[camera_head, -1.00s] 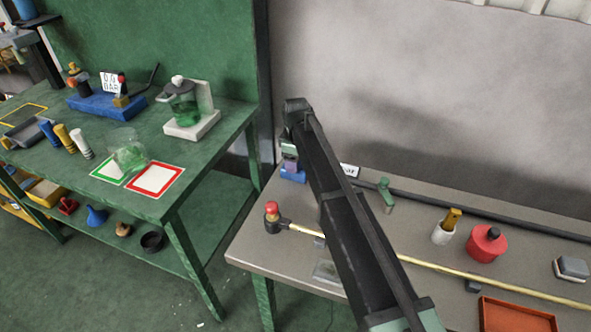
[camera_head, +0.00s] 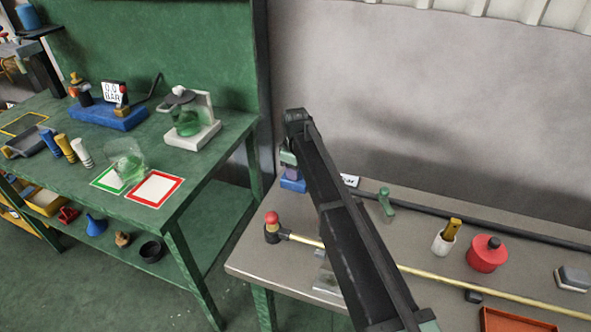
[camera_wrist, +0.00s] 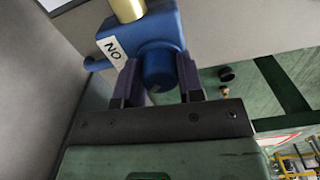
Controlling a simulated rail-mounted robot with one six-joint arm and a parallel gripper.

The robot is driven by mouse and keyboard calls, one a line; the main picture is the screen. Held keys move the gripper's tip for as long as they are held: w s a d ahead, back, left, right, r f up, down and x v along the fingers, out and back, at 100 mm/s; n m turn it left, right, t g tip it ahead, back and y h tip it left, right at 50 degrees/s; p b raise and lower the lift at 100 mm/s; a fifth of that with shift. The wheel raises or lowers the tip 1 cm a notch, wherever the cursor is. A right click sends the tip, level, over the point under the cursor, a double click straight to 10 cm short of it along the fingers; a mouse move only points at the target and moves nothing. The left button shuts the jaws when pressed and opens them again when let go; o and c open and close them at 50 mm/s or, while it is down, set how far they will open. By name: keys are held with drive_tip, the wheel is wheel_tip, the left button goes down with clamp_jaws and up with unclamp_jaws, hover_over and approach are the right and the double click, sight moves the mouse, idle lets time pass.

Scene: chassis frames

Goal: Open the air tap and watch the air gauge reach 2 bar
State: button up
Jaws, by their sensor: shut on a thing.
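The air tap is a blue body (camera_wrist: 165,30) with a brass pipe (camera_wrist: 128,8) and a white tag that shows upside down, apparently reading "ON". My gripper (camera_wrist: 158,78) is shut on its blue knob (camera_wrist: 157,64), one dark finger on either side. In the head view my gripper (camera_head: 289,173) points down at the tap (camera_head: 292,185) at the grey bench's back left corner. My arm hides part of a white label beside it.
A red-headed hammer (camera_head: 272,226), a long yellow rod, a red canister (camera_head: 487,254) and a white pot (camera_head: 444,242) are on the grey bench. The green bench (camera_head: 226,137) holds a glass beaker and several handles. A gap of floor separates the benches.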

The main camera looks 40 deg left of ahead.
drive_tip(key=m, duration=0.8)
drive_tip(key=shift+m, duration=0.4)
drive_tip(key=m, duration=0.4)
drive_tip(key=shift+m, duration=1.9)
drive_tip(key=o, duration=0.9)
